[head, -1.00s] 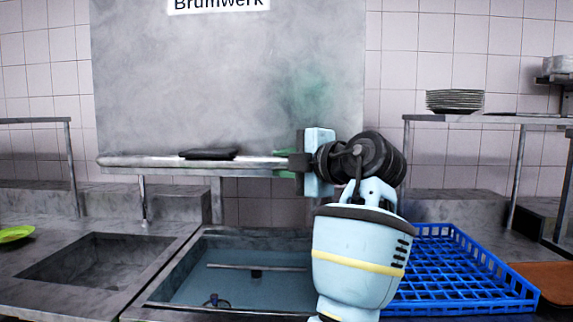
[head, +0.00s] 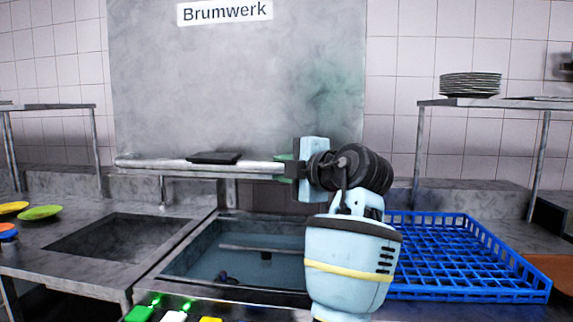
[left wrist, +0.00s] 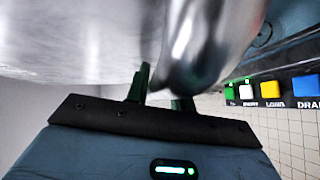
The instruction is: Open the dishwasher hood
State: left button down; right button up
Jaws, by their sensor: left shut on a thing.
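The grey dishwasher hood (head: 240,80), labelled Brumwerk, hangs above the wash basin (head: 200,262) with a narrow gap below its lower edge. Its metal bar handle (head: 165,163) runs across the front, with a flat dark piece (head: 215,157) on it. My left gripper (head: 283,168) is at the handle's right end, shut on it. In the left wrist view the gripper's dark fingers (left wrist: 162,95) are at the shiny handle (left wrist: 205,45); part of the grip is hidden behind it. My right gripper is not in view.
A blue rack (head: 450,262) stands right of the basin. Stacked plates (head: 470,85) sit on the right shelf (head: 490,103). A sunken sink (head: 115,238) and coloured plates (head: 40,212) are at left. Lit buttons (head: 172,316) line the front edge.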

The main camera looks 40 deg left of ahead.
pick_arm(q)
jog(key=shift+r, duration=0.25)
jog(key=c, duration=1.2)
grip_release()
jog(key=shift+d, duration=0.15)
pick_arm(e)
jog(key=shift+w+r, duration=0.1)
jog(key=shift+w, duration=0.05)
